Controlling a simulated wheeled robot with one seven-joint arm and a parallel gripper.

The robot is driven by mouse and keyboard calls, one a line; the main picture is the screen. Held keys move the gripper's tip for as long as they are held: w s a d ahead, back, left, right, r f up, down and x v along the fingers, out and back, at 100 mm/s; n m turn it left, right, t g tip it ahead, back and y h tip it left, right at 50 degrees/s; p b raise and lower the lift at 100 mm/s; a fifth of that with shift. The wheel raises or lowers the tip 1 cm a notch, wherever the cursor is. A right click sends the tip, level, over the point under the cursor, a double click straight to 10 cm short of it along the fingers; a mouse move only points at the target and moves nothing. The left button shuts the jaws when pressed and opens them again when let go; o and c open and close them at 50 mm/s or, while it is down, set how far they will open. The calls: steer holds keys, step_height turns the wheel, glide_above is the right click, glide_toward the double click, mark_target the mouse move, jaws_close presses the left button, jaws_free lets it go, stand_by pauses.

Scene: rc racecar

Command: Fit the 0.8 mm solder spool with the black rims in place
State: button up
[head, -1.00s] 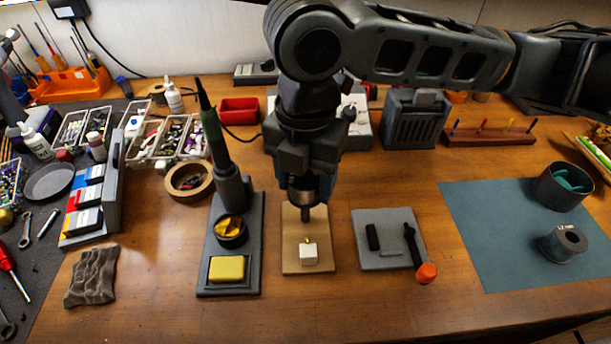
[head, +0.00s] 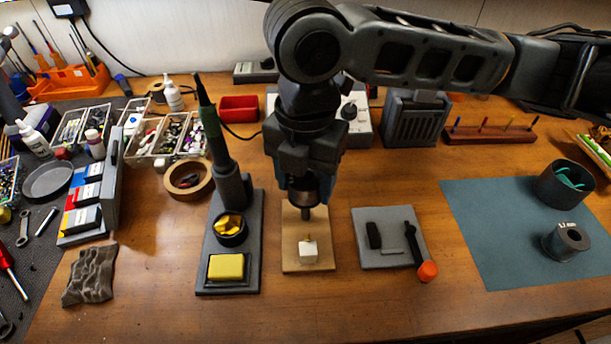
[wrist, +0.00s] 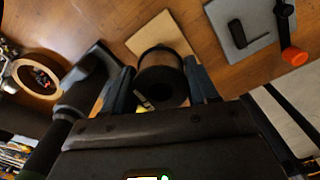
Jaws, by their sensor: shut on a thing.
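The spool with black rims (wrist: 162,82) is held between the two fingers of my gripper (wrist: 160,85) in the wrist view. Its dark round end faces the wrist camera, and a small pale label shows on it. In the head view, my gripper (head: 304,190) points down above the back part of a small wooden base (head: 308,262). The spool is mostly hidden there by the gripper. A narrow dark post (head: 306,213) shows just below the gripper. I cannot tell whether the spool touches it. A white block with a brass tip (head: 308,253) sits on the base's front part.
The soldering iron stand (head: 231,240) is close on the left. A grey plate with small tools (head: 385,240) lies on the right. Another dark spool (head: 566,242) and a dark cup (head: 565,184) stand on the blue mat (head: 490,240). The table's front is clear.

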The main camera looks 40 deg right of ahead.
steer(key=shift+f+b, duration=2.15)
steer(key=shift+f, duration=0.75)
steer(key=o, duration=1.3)
steer(key=shift+o, duration=0.4)
steer(key=shift+o, duration=0.8)
steer(key=shift+r, duration=0.15)
steer(key=shift+r+p, duration=3.65)
steer(key=shift+r, duration=0.75)
